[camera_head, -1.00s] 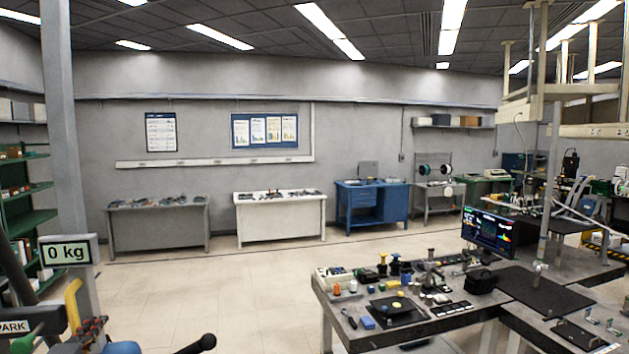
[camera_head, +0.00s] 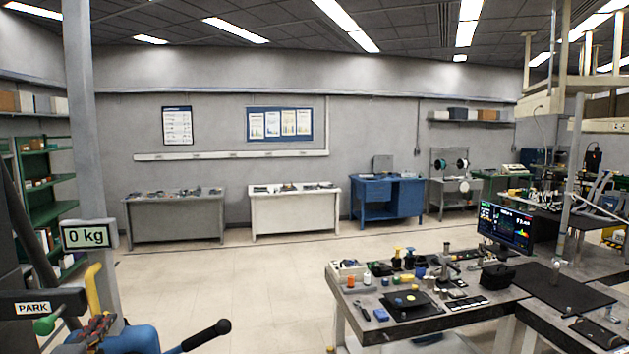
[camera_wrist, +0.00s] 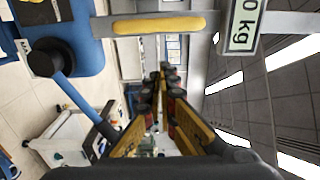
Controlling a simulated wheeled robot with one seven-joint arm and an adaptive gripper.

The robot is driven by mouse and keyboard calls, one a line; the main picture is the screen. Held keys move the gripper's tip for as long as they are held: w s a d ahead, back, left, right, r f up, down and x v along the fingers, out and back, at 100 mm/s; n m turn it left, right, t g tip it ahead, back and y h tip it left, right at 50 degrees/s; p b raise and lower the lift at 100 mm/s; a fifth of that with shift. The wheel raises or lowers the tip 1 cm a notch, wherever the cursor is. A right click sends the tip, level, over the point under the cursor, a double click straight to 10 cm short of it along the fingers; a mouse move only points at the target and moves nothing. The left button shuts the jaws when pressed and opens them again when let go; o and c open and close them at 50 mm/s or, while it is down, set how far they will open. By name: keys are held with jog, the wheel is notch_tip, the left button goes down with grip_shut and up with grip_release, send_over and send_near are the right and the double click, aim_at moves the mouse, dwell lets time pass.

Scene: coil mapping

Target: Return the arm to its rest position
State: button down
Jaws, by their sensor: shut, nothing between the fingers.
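My gripper (camera_wrist: 164,72) shows in the wrist view, with yellow and black fingers that meet at the tips. It is shut and empty, with no object touching its fingers. The wrist picture is turned sideways, with the ceiling lights at its right. The rest position itself is not marked in either view.
At lower left are a "0 kg" display (camera_head: 86,236) on a post, a PARK label (camera_head: 33,308), a yellow handle (camera_head: 94,289) and a black-knobbed lever (camera_head: 208,336). A cluttered workbench (camera_head: 350,310) stands at right. The middle floor (camera_head: 255,285) is clear.

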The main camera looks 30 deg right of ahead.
jog(key=s+a+f+n+g+y, duration=0.4)
jog(key=a+f+n+y, duration=0.5)
jog(key=a+f+n, duration=0.3)
jog(key=s+f+n+g+y+b, duration=0.1)
jog(key=s+f+n+g+y, duration=0.1)
jog(key=s+n+g, duration=0.45)
jog(key=s+d+f+h+b, duration=0.2)
jog(key=s+d+f+b, duration=0.1)
jog(key=s+d, duration=0.7)
jog(key=s+d+f+n+g+h+b, duration=0.1)
jog(key=s+d+f+h+b, duration=0.1)
jog(key=s+d, duration=0.9)
jog(key=s+d+f+n+h+b, duration=0.1)
jog(key=s+d+f+h+b, duration=0.2)
jog(key=s+d, duration=0.7)
jog(key=d+b, duration=0.1)
jog(key=d, duration=1.1)
jog(key=shift+s+d+f, duration=0.3)
jog(key=shift+s, duration=0.1)
